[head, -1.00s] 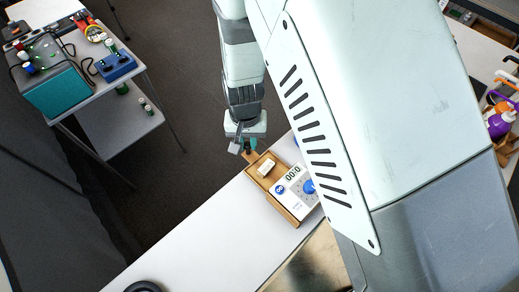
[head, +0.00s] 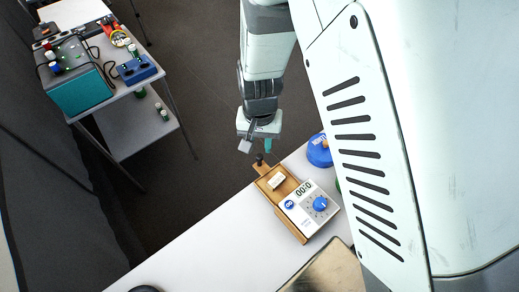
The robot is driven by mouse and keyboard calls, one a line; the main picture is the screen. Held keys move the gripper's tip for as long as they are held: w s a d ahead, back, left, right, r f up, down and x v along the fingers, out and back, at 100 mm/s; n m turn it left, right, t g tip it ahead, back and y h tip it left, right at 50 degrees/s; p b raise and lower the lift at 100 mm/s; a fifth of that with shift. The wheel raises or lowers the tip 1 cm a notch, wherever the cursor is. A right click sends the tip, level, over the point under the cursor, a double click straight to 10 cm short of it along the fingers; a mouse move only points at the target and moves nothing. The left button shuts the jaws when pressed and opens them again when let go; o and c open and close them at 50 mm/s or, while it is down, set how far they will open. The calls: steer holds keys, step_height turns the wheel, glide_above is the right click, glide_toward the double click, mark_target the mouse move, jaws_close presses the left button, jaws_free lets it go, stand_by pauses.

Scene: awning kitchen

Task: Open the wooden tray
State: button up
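The wooden tray (head: 264,188) lies at the edge of the white table, with a short handle tab and a dark knob (head: 259,159) at its far end. A small white block (head: 276,182) lies in its exposed part. A white panel with a timer display and a blue dial (head: 320,204) covers the nearer part. My gripper (head: 258,147) is just above and beyond the knob, pointing down. Its two fingers look apart, with nothing seen between them. It appears clear of the knob, but the exact gap is hard to judge.
A blue round container (head: 319,151) stands on the table just right of the tray, partly hidden by my arm. A side table (head: 124,84) with a teal box (head: 81,91) stands at upper left.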

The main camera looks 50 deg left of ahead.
step_height(320, 180, up, 6)
stand_by(0.6)
steer(key=w+d+r+m+t+y, duration=0.1)
steer(key=w+d+r+m, duration=0.1)
steer(key=w+d+r, duration=0.6)
steer(key=w+d+r+m+y, duration=0.1)
steer(key=w+d+r, duration=0.2)
steer(key=d+r, duration=0.8)
steer(key=s+d+r+m+t, duration=0.1)
steer(key=s+d+r+m, duration=0.1)
steer(key=d, duration=0.5)
steer(key=s+d+r+m+t+h, duration=0.1)
steer(key=d+r, duration=0.3)
steer(key=d, duration=0.4)
steer(key=s+d+r+m+t+h, duration=0.1)
steer(key=s+d+r, duration=0.3)
steer(key=d, duration=0.4)
steer(key=shift+m+t, duration=0.8)
